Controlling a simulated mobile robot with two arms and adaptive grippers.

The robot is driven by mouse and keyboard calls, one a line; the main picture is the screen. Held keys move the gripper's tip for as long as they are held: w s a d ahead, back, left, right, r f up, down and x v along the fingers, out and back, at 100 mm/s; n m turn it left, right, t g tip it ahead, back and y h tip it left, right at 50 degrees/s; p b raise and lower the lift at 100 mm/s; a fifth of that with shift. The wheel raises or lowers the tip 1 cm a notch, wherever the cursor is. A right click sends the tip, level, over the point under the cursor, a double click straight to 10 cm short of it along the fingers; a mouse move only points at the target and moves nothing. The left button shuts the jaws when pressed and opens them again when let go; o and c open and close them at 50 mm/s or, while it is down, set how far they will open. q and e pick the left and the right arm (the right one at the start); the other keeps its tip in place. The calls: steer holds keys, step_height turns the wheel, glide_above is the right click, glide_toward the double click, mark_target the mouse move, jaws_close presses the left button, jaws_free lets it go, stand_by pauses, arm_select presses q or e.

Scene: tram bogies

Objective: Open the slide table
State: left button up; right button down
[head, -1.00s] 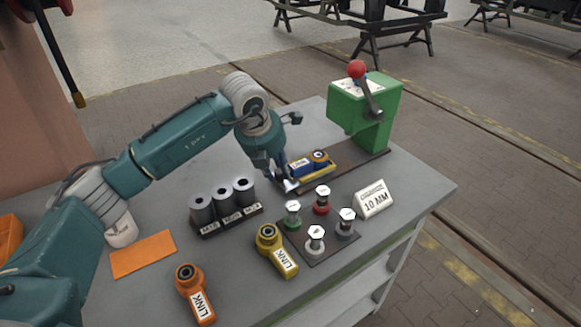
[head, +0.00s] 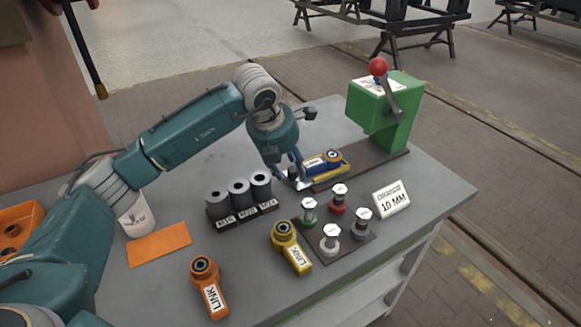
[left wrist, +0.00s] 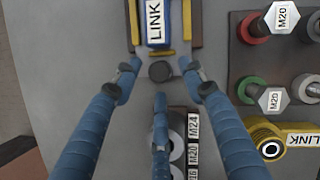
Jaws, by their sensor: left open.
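The slide table (head: 341,171) is a yellow-edged plate on a dark base strip (head: 370,166) in front of a green press (head: 385,115). A blue link (head: 314,165) with a white LINK label lies on it; the label also shows in the left wrist view (left wrist: 154,22). My left gripper (head: 297,182) is open at the near end of the slide. In the left wrist view its fingers (left wrist: 160,78) stand around a dark round knob (left wrist: 161,71), apparently without gripping it. My right gripper is not in view.
Grey bushings (head: 239,197) stand in a labelled rack close to my left gripper. Several bolts stand on a dark mat (head: 353,239), with a 10 MM sign (head: 391,199) beside them. Yellow (head: 291,248) and orange (head: 207,285) links lie in front. An orange plate (head: 158,244) lies left.

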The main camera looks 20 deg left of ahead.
arm_select(q)
steer(key=d+v, duration=0.1)
steer(key=v, duration=1)
steer(key=shift+a, duration=0.5)
steer(key=shift+r, duration=0.15)
